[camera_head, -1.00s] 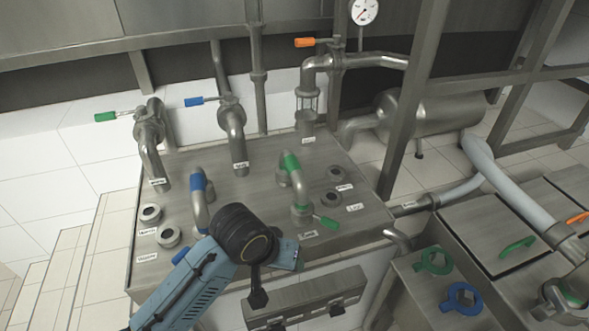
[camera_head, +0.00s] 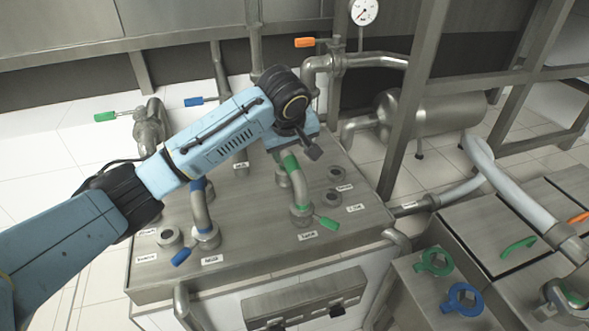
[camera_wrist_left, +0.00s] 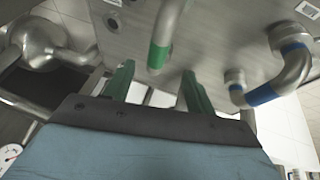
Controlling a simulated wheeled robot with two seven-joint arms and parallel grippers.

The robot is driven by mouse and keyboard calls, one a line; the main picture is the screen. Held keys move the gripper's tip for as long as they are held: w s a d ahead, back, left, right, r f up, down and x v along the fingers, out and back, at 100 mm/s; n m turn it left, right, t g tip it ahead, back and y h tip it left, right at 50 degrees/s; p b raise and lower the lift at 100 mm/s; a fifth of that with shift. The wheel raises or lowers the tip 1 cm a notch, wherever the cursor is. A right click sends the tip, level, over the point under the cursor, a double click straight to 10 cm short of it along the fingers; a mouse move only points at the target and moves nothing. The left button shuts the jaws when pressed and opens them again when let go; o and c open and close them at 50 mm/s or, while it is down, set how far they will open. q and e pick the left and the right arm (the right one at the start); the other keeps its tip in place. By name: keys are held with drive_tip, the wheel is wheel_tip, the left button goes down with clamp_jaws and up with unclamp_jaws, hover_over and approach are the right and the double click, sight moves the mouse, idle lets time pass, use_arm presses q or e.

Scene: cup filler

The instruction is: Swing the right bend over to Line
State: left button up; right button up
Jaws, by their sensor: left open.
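The right bend, a steel pipe with a green band (camera_head: 290,161), stands on the steel panel (camera_head: 255,245). Its front foot is at a port with a green-handled nut (camera_head: 328,224). Its far end is partly hidden by my left gripper (camera_head: 290,145), which is above it. In the left wrist view, my left gripper (camera_wrist_left: 157,72) is open, with its green fingers on either side of the green-banded pipe (camera_wrist_left: 159,52). I cannot tell whether they touch it. Two open ports (camera_head: 334,172) lie right of the bend; their labels are too small to read surely. My right gripper is not in view.
A blue-banded bend (camera_head: 199,205) stands left on the panel, partly behind my left arm. A steel frame post (camera_head: 412,110) stands to the right.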

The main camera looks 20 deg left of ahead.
sight(294, 169)
use_arm(q)
drive_tip(key=b+x, duration=0.1)
drive_tip(key=x, duration=0.9)
drive_tip(key=shift+f, duration=0.3)
clamp_jaws()
